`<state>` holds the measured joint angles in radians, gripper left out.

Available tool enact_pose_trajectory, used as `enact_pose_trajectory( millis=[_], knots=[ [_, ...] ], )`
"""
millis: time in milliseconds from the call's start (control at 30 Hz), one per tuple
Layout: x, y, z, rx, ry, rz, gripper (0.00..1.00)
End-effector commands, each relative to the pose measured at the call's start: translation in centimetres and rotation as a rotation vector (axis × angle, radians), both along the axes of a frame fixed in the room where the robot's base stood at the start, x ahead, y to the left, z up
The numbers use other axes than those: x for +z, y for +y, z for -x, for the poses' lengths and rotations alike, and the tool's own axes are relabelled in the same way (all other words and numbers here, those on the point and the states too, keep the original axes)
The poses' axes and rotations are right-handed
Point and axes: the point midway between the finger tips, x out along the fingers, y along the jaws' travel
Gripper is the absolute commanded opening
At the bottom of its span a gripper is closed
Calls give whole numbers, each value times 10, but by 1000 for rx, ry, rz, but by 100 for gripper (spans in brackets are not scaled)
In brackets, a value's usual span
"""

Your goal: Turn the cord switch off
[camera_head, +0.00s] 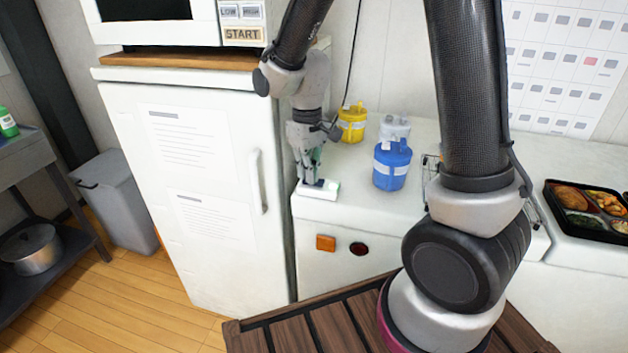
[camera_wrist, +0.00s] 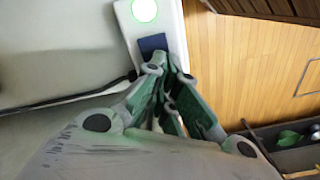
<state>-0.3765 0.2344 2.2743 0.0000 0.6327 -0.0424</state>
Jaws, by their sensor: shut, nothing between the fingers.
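The cord switch (camera_head: 331,192) is a white box at the front left corner of the white counter, close to the fridge. In the wrist view the switch body (camera_wrist: 174,24) shows a round lit green lamp (camera_wrist: 144,10) and a dark blue rocker (camera_wrist: 153,44). My gripper (camera_head: 311,181) points down over the switch, shut and empty. In the wrist view its green fingertips (camera_wrist: 165,68) are at the near end of the blue rocker and hide part of it. I cannot tell whether they touch it.
Yellow (camera_head: 352,122), white (camera_head: 395,128) and blue (camera_head: 392,165) containers stand right of my gripper. The fridge (camera_head: 190,255) rises on the left. A bento tray (camera_head: 553,212) lies far right. A black cord (camera_wrist: 60,102) runs left in the wrist view.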

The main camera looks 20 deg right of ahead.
Motion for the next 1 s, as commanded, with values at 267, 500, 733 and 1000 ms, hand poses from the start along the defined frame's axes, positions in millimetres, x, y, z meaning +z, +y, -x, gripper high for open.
enact_pose_trajectory(
  millis=[267,500,733,1000],
  knots=[
    [5,0,0,0,-1,0,0],
    [26,0,0,0,-1,0,0],
    [47,0,0,0,-2,-1,0],
    [67,0,0,0,-1,0,0]
  ],
)
